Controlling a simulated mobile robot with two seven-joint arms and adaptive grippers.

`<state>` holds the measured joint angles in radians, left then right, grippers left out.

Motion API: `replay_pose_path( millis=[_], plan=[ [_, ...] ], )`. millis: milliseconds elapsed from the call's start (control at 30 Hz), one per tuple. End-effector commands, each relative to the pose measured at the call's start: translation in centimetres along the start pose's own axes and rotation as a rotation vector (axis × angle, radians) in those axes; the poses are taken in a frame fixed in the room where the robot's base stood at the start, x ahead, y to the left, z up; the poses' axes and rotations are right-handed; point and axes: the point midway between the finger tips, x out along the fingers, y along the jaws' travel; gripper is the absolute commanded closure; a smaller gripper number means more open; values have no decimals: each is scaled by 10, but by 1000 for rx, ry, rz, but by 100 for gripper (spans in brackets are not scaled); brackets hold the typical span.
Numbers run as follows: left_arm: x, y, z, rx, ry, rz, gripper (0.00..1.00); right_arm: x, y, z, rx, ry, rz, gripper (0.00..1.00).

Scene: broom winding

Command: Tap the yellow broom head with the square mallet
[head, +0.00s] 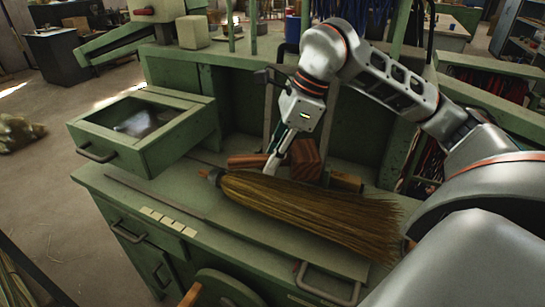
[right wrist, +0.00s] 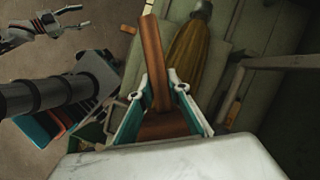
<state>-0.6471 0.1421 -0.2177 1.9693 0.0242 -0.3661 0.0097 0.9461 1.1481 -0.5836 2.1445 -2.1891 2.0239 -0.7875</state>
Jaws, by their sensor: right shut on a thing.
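The yellow broom head (head: 310,208) lies on the green bench, its bound tip to the left and its bristles fanning right. It also shows in the right wrist view (right wrist: 188,52). The square mallet has a reddish-brown wooden block (head: 304,160) and a handle (head: 246,160), just behind the broom. My right gripper (head: 273,168) is shut on the mallet. In the right wrist view the mallet's handle (right wrist: 152,60) runs up between the fingers, beside the broom. My left gripper (right wrist: 80,18) shows only in the right wrist view, empty with its jaws apart, away from the broom.
The green bench (head: 130,205) has an open drawer (head: 112,150) raised at its left. A green upright panel stands behind. The bench front left of the broom is mostly clear.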

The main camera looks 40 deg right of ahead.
Motion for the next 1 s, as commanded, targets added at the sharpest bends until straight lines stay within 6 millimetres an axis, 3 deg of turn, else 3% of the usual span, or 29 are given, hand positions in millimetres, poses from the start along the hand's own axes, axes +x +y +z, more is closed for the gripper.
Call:
replay_pose_path(
  millis=[167,467,633,1000],
  plan=[
    [7,0,13,0,-3,-3,48,17,0,-8,1,1,0,100],
    [29,11,72,-7,-48,6,48,82,0,-35,3,5,5,100],
    [23,8,57,-3,-41,3,48,64,0,-27,0,-2,-3,100],
    [0,-2,2,-2,-2,-5,48,22,-1,-9,-1,-1,-3,100]
  ],
)
